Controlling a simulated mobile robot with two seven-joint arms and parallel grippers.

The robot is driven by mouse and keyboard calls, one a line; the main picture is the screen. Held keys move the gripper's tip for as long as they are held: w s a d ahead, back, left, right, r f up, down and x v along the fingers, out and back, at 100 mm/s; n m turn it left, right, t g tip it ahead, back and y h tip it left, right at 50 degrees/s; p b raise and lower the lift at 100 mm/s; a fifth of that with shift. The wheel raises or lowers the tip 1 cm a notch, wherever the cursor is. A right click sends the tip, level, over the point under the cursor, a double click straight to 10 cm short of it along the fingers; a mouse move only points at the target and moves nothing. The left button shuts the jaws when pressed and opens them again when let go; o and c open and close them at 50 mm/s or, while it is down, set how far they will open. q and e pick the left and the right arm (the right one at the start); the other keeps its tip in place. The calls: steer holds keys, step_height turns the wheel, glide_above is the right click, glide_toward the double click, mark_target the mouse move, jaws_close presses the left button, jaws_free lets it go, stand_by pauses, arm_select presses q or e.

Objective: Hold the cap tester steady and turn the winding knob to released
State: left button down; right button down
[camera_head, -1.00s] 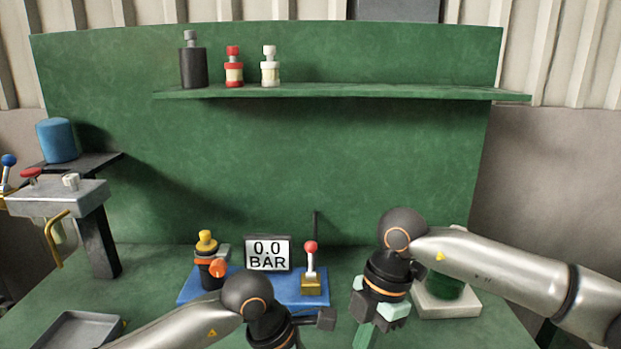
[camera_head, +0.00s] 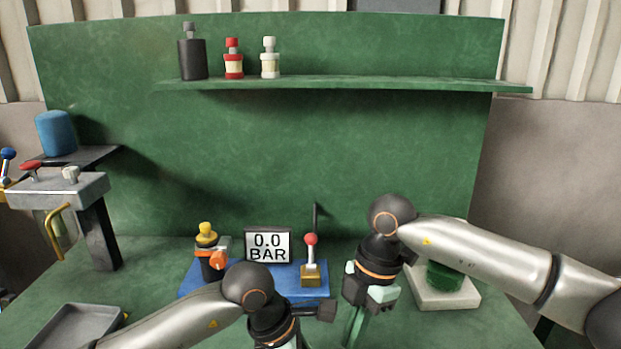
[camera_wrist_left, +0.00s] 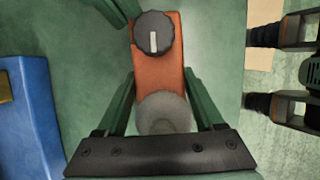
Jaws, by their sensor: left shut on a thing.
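In the left wrist view, the cap tester is an orange-brown block (camera_wrist_left: 160,72) with a rounded grey part (camera_wrist_left: 163,113) at its near end. The black winding knob (camera_wrist_left: 153,34) sits at its far end, its white mark running up and down the picture. My left gripper (camera_wrist_left: 160,92) has its green fingers along both sides of the block, shut on it. In the head view the left gripper's wrist (camera_head: 278,325) hides the tester. My right gripper (camera_head: 357,325) points down to the right of it. Its fingertips are cut off, so its opening is unclear.
A blue base (camera_head: 200,285) carries a 0.0 BAR display (camera_head: 268,246), a red-knobbed lever (camera_head: 311,240) and a yellow-topped fitting (camera_head: 206,236) behind my left arm. A grey tray (camera_head: 75,325) lies front left. A pale block (camera_head: 450,300) stands behind my right arm. Bottles stand on the shelf (camera_head: 350,84).

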steer(key=shift+s+a, duration=0.1)
steer(key=shift+a, duration=0.1)
steer(key=shift+w+d+r, duration=0.15)
steer(key=shift+w+d, duration=0.1)
steer(key=shift+w, duration=0.05)
steer(key=v, duration=0.3)
steer(key=a+v, duration=0.1)
steer(key=v, duration=0.1)
steer(key=shift+s+d+r, duration=0.15)
steer(key=shift+s+r, duration=0.1)
steer(key=shift+r, duration=0.2)
step_height(320, 180, down, 6)
steer(key=s+d, duration=0.1)
steer(key=s, duration=0.1)
steer(key=shift+s, duration=0.2)
stand_by(0.4)
